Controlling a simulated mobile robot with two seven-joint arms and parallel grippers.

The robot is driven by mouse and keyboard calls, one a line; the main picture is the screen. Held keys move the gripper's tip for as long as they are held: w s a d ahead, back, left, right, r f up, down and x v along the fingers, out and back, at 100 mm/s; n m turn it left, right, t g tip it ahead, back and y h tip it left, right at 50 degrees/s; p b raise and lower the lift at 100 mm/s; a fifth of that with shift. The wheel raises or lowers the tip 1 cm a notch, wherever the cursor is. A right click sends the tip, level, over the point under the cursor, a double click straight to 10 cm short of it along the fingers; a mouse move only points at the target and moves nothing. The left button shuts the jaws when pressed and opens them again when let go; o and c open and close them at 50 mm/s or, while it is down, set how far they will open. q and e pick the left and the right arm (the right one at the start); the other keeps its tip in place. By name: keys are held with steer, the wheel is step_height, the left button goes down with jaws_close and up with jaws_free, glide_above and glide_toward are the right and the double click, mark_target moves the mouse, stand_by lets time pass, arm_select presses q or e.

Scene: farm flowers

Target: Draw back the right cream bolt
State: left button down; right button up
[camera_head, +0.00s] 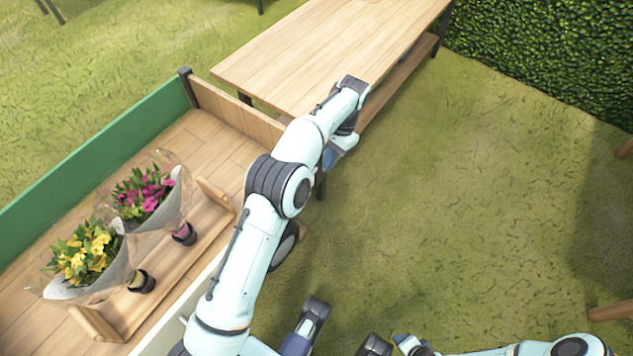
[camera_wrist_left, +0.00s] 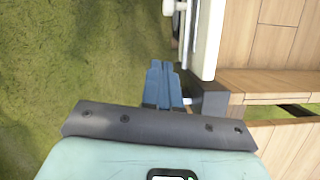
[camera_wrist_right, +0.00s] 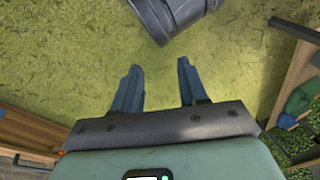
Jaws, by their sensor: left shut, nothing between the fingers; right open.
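My left gripper (camera_wrist_left: 160,70) is shut and empty beside the cart's corner. In the left wrist view, a cream panel (camera_wrist_left: 207,40) stands upright just right of its fingertips, with a thin grey rod along its near side. A small pale piece (camera_wrist_left: 194,100), possibly the right cream bolt, shows between the fingers and a dark corner post (camera_wrist_left: 214,98); I cannot tell whether the fingers touch it. In the head view, my left arm covers this corner, so the bolt is hidden there. My right gripper (camera_wrist_right: 160,85) is open and empty above the grass.
A wooden cart (camera_head: 235,110) with a green side (camera_head: 95,175) holds a rack with yellow (camera_head: 85,252) and pink (camera_head: 145,192) wrapped bouquets. A wooden table (camera_head: 310,50) stands beyond it. A hedge (camera_head: 560,50) borders the back right.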

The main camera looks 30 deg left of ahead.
arm_select(q)
steer(key=s+a+f+b, duration=0.1)
steer(key=s+f, duration=0.3)
steer(key=s, duration=0.1)
steer(key=shift+f, duration=0.4)
arm_select(e)
steer(key=shift+w+d+f+t, duration=0.15)
steer(key=shift+w+d+f, duration=0.2)
steer(key=shift+w, duration=0.15)
steer(key=shift+w+d+f+t, duration=0.2)
steer(key=shift+w+f, duration=0.15)
steer(key=shift+w, duration=0.15)
arm_select(q)
steer(key=shift+s+a, duration=0.1)
